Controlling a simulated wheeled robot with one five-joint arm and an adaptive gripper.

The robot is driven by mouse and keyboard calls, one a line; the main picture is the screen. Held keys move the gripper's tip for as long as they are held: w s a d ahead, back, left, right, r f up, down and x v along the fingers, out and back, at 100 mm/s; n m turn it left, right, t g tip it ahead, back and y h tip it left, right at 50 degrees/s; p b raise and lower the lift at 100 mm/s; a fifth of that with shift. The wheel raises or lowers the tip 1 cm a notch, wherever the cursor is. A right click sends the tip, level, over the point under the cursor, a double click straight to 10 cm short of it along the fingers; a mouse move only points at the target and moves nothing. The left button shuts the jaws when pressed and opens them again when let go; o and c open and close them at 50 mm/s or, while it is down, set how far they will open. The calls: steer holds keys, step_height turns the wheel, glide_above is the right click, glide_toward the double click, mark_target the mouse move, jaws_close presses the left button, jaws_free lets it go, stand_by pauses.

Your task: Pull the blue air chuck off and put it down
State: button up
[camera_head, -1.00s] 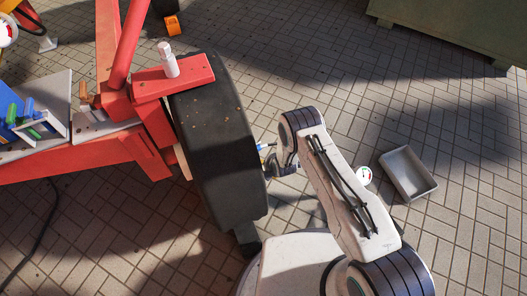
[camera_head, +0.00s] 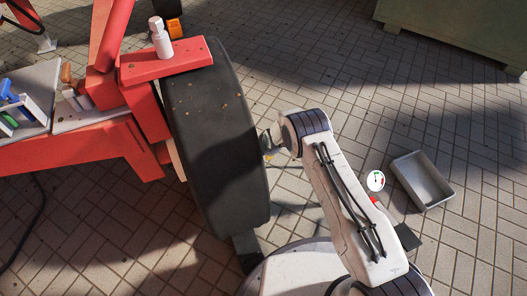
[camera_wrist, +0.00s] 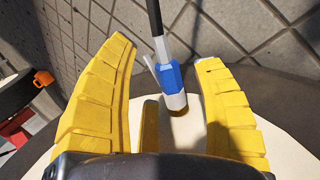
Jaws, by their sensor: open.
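The blue air chuck (camera_wrist: 173,78) is in the wrist view, with a blue middle, a pale lower body and a brass-coloured end pointing down. A dark hose runs up from it. My gripper (camera_wrist: 168,95) has its yellow fingers spread wide, one on each side of the chuck, with gaps to both. I cannot tell whether the chuck's end is joined to anything. In the head view, my gripper (camera_head: 268,147) is mostly hidden by my arm, just right of the black tyre (camera_head: 215,130). The chuck cannot be made out there.
The red frame (camera_head: 90,145) carries a holder of blue and green tools (camera_head: 25,105) at the left. A grey tray (camera_head: 436,196) and a round gauge (camera_head: 376,181) are right of my arm. A green cabinet (camera_head: 460,30) stands at the back right. Tiled floor at the upper middle is clear.

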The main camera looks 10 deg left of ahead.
steer(key=shift+b+x, duration=0.8)
steer(key=shift+x, duration=0.65)
steer(key=shift+c, duration=0.4)
jaws_close()
steer(key=c, duration=0.6)
jaws_free()
steer(key=c, duration=0.5)
steer(key=shift+w+d, duration=0.1)
steer(key=shift+d, duration=0.2)
jaws_close()
